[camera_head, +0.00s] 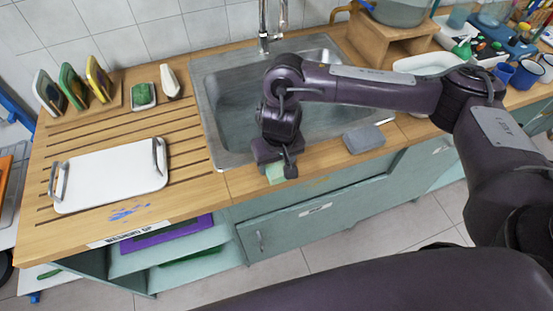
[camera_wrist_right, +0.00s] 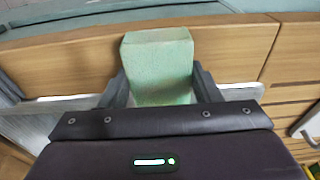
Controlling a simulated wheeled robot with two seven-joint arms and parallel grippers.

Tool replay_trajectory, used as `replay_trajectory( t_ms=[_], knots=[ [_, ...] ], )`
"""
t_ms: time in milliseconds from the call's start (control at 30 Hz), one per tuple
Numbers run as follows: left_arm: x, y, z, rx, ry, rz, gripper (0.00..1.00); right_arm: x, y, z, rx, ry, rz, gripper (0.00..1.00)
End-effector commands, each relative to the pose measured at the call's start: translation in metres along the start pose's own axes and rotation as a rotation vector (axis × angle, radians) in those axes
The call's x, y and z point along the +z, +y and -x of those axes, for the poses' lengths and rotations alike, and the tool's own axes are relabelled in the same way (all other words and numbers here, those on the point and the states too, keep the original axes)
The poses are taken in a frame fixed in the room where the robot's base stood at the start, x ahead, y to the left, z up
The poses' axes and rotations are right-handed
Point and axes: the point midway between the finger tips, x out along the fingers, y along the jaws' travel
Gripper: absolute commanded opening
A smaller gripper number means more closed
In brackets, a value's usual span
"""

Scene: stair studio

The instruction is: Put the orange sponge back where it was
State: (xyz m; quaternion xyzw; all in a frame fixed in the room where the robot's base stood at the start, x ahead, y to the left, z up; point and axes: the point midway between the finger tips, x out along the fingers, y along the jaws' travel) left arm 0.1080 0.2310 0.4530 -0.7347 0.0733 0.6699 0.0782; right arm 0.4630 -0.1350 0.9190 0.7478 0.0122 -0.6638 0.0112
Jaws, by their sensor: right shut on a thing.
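My right gripper (camera_head: 277,165) is over the wooden strip at the front edge of the sink (camera_head: 232,105). It is shut on a pale green sponge-like block (camera_head: 275,173). In the right wrist view, the green block (camera_wrist_right: 158,60) sits between the two fingers of my right gripper (camera_wrist_right: 158,88). I cannot tell whether the block touches the wood. No clearly orange sponge shows; an orange thing (camera_head: 4,172) at the far left edge is cut off and I cannot tell what it is. My left gripper is not in view.
A grey block (camera_head: 363,139) lies on the front strip to the right. A white tray with handles (camera_head: 110,178) lies on the slatted drainboard. A dish with a green thing (camera_head: 143,95), a white bottle (camera_head: 170,82) and a rack of framed pads (camera_head: 73,86) stand behind it.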

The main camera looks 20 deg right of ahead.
Motion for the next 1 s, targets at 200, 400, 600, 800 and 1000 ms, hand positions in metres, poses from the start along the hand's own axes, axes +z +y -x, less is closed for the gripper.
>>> replay_trajectory(
  t_ms=[200, 400, 600, 800, 1000],
  knots=[
    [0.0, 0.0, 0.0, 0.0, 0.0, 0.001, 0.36, 0.0, 0.0, -0.001, 0.0, 0.0, 0.0, 0.78],
    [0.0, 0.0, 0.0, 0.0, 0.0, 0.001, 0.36, 0.0, 0.0, -0.001, -0.001, 0.0, 0.0, 0.79],
    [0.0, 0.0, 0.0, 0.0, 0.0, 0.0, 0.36, -0.002, 0.0, 0.006, -0.001, 0.003, 0.002, 0.79],
    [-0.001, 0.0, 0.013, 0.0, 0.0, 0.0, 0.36, -0.003, 0.0, 0.045, 0.0, 0.006, 0.003, 0.79],
    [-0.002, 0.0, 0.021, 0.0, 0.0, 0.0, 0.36, -0.003, 0.0, 0.086, 0.001, 0.007, 0.003, 0.79]
  ],
)
